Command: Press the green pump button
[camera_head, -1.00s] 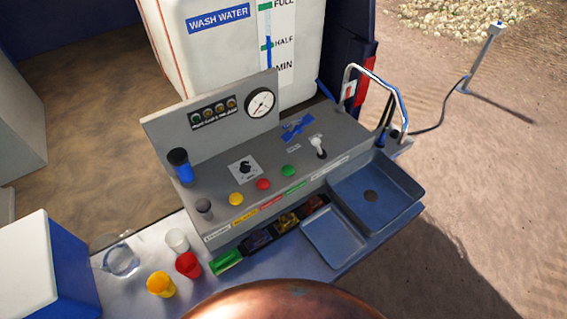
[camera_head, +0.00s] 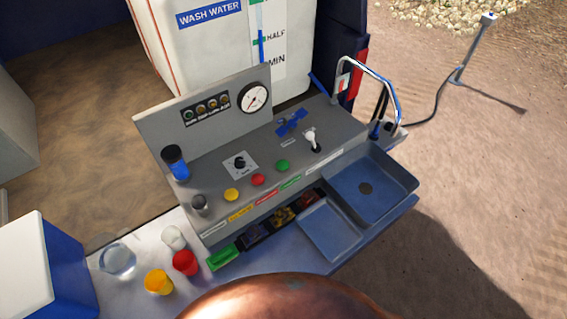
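The green pump button (camera_head: 282,165) is a small round cap on the sloped top of the grey control console (camera_head: 215,190). It sits at the right end of a row with a red button (camera_head: 257,179) and a yellow button (camera_head: 231,194). Nothing covers it. Whether it is pressed in cannot be told. A white-tipped toggle lever (camera_head: 311,136) stands to its right, and a dial knob (camera_head: 240,164) lies to its left. Neither of my grippers is in the view.
A blue sink basin (camera_head: 405,178) with a curved metal tap (camera_head: 372,68) is at the right. Yellow (camera_head: 158,282), red (camera_head: 185,262) and white (camera_head: 173,238) cups stand at the front left. The white wash water tank (camera_head: 205,55) stands behind. A copper-coloured rounded surface (camera_head: 285,300) fills the bottom edge.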

